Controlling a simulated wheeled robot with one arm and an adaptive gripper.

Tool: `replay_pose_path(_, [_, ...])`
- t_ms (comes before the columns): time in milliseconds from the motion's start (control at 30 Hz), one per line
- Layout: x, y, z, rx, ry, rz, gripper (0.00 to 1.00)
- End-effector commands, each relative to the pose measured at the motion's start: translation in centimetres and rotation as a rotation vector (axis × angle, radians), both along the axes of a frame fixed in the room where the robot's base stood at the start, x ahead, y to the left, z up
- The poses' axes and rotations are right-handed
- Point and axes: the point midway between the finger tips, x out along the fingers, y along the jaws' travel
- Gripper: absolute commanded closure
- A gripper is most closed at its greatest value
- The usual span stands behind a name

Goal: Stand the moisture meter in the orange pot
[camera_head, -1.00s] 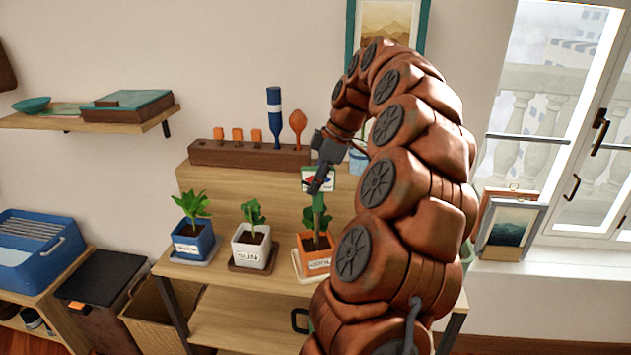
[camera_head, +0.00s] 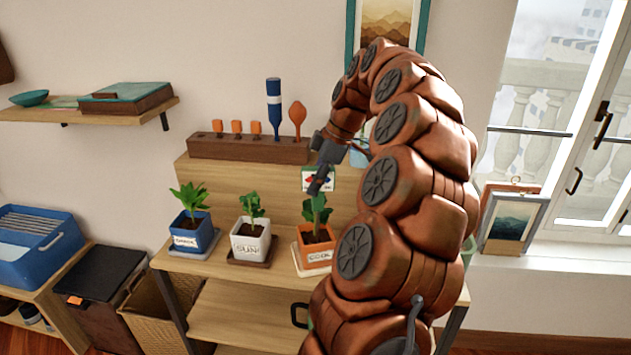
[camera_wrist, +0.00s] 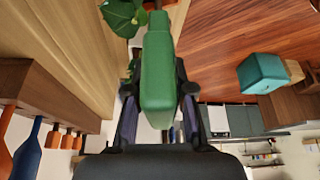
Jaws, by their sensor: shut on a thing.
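The green moisture meter (camera_wrist: 158,65) is clasped between the two dark fingers of my gripper (camera_wrist: 158,95) in the wrist view. In the head view my gripper (camera_head: 319,180) is above the orange pot (camera_head: 314,258), over its plant (camera_head: 316,210). The pot stands on a pale saucer at the right of the row and carries a white label. In the head view the meter cannot be told clearly from the leaves. Its lower end is not clear in either view, so I cannot tell whether it touches the soil.
A blue pot (camera_head: 190,240) and a white pot (camera_head: 250,243) with plants stand left of the orange pot. A wooden rack (camera_head: 245,150) with several orange and blue tools stands behind on the raised shelf. A small card (camera_head: 320,178) is behind my gripper.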

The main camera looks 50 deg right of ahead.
Motion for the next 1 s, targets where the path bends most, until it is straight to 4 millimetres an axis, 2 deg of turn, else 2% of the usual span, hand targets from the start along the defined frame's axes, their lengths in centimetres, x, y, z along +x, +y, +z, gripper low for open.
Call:
replay_pose_path(167, [0.0, 0.01, 0.0, 0.001, 0.001, 0.0, 1.0])
replay_pose_path(200, [0.0, 0.01, 0.0, 0.001, 0.001, 0.0, 0.77])
replay_pose_path(467, [0.0, 0.01, 0.0, 0.001, 0.001, 0.0, 0.5])
replay_pose_path(700, [-0.01, 0.02, 0.0, 0.001, 0.001, 0.0, 0.47])
replay_pose_path(900, [-0.01, 0.02, 0.0, 0.001, 0.001, 0.0, 0.28])
replay_pose_path(1000, [-0.01, 0.02, 0.0, 0.001, 0.001, 0.0, 0.28])
